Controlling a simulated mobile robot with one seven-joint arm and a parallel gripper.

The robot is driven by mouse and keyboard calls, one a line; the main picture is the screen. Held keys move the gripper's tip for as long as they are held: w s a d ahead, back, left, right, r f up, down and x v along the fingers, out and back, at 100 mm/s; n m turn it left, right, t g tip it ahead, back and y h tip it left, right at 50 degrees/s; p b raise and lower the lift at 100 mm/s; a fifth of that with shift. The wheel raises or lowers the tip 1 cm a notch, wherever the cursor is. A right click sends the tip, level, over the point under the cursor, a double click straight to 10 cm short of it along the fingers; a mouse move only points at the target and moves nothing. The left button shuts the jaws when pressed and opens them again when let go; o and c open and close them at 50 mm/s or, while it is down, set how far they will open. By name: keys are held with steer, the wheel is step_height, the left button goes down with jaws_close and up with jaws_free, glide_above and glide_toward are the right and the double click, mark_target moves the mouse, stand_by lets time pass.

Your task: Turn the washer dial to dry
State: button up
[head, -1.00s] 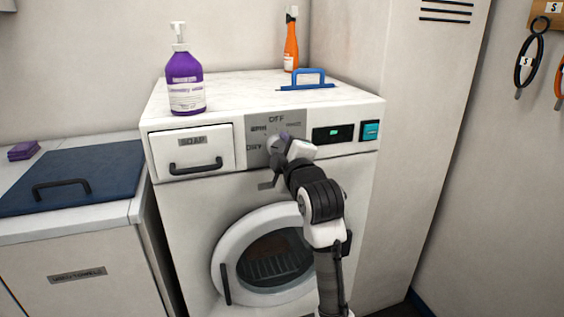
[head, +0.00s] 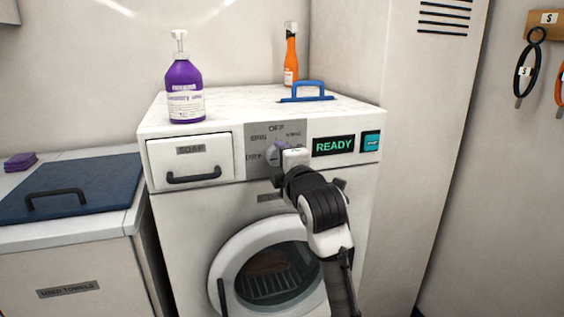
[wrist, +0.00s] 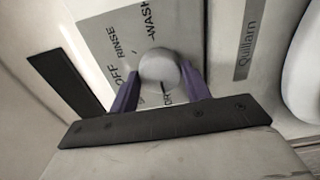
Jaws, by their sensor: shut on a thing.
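The washer dial (head: 272,156) is a round grey knob on the grey panel of the washer front. The panel has OFF at the top, DRY at the left and RINSE at the upper right. In the wrist view, the dial (wrist: 159,67) sits between my gripper's two purple fingers. My gripper (wrist: 160,80) is shut on the dial, with a finger on each side. A dark line shows at the dial's lower edge, near the partly hidden DRY label. In the head view, my gripper (head: 279,156) covers the dial's right side. The display (head: 334,146) reads READY.
A teal button (head: 371,142) is right of the display, and a soap drawer (head: 190,160) is left of the panel. A purple pump bottle (head: 185,95), an orange bottle (head: 291,58) and a blue-handled tool (head: 308,93) stand on top. The round door (head: 232,260) is below.

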steer(key=o, duration=1)
steer(key=shift+c, duration=0.2)
steer(key=b+v, duration=0.1)
steer(key=v, duration=1.2)
steer(key=shift+s, duration=0.35)
steer(key=shift+d, duration=0.1)
